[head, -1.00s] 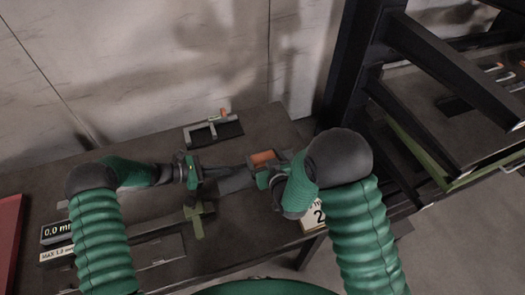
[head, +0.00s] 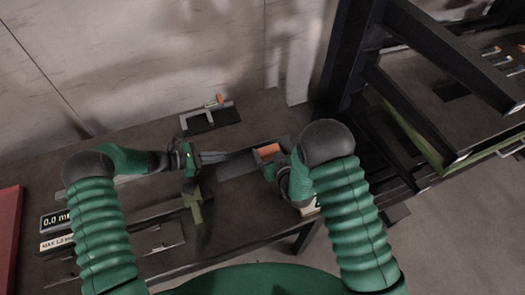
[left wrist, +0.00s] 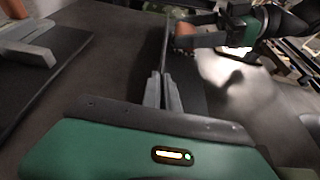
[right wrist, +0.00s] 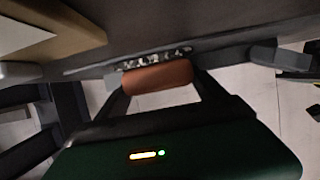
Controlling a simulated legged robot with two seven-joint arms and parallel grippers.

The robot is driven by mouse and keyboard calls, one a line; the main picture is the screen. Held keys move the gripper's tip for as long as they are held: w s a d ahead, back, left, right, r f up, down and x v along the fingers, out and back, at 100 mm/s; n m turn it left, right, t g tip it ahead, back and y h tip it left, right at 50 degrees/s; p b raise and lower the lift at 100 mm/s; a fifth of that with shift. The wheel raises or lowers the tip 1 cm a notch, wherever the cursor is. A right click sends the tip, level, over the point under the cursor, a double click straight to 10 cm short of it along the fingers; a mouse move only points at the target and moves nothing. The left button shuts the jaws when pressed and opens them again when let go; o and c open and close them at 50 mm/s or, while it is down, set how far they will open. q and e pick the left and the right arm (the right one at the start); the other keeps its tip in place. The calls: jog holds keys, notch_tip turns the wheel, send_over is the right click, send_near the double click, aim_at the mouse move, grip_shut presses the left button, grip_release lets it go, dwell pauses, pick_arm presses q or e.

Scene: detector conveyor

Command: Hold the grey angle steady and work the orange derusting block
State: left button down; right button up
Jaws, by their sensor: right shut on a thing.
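The grey angle (head: 238,164) lies along the work surface between my two grippers. In the left wrist view it shows as a thin upright plate (left wrist: 166,45). My left gripper (head: 220,156) is at its left end. Its fingers (left wrist: 162,92) sit close together at the plate's near end; whether they clamp it is unclear. My right gripper (right wrist: 157,90) is shut on the orange derusting block (right wrist: 157,76), at the angle's right end. The block's speckled face (right wrist: 150,58) is against or very near the angle's edge. The block also shows in the head view (head: 268,151).
A grey clamp-like tool with an orange tip (head: 212,113) lies on a dark mat behind. A green upright piece (head: 194,205) stands in front of my left gripper. A display (head: 56,222) is at left, and a dark metal frame (head: 425,45) rises at right.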

aim_at(260, 153)
jog(key=shift+w+d+f, duration=0.1)
jog(key=shift+w+d, duration=0.25)
jog(key=shift+d, duration=0.8)
jog(key=shift+w+d+r, duration=0.1)
jog(key=shift+w+d, duration=0.3)
jog(key=shift+d, duration=0.8)
jog(key=shift+w+d+f, duration=0.1)
jog(key=shift+w+d, duration=0.25)
jog(key=shift+d, duration=0.8)
jog(key=shift+s+a, duration=0.5)
jog(key=shift+a, duration=1.1)
jog(key=shift+s+a, duration=0.55)
jog(key=shift+a, duration=1.05)
jog(key=shift+s+a, duration=0.5)
jog(key=shift+a, duration=1.1)
pick_arm(q)
jog(key=shift+w, duration=0.1)
pick_arm(e)
jog(key=shift+a+r, duration=0.15)
jog(key=shift+r, duration=0.45)
jog(key=shift+a+r, duration=0.15)
jog(key=shift+r, duration=3.35)
pick_arm(q)
jog(key=c, duration=1.6)
grip_release()
jog(key=shift+o, duration=0.2)
